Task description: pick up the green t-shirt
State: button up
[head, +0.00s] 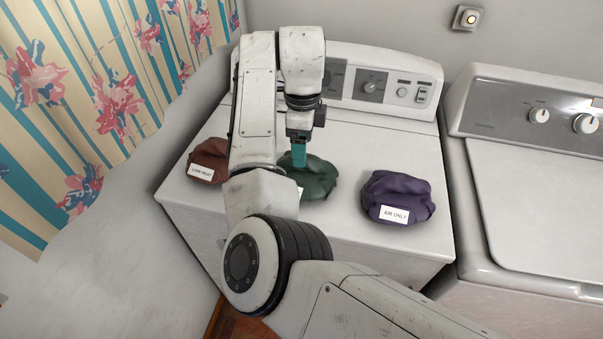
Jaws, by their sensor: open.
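The green t-shirt (319,180) is a bunched dark green bundle on the white dryer top, between a red bundle and a purple one. My arm hides its left part, and only a sliver of its white label shows. My gripper (300,160) points down at the green t-shirt, in front of its upper left part in the head view. The teal part of the gripper shows at its end. I cannot tell whether the fingertips touch the cloth. The jaws look open, with no cloth seen lifted.
A dark red bundle (209,160) labelled "LOW HEAT" lies left and a purple bundle (398,198) labelled "AIR ONLY" lies right on the dryer (395,150). The control panel (385,82) rises behind. A second machine (545,200) stands right. A floral curtain (110,90) hangs left.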

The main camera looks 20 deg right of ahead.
aim_at(302, 170)
notch_tip(302, 170, down, 4)
jog(key=shift+w+d+f+p, duration=0.1)
jog(key=shift+w+d+p, duration=0.05)
jog(key=shift+p, duration=0.3)
grip_shut()
dwell(0.4)
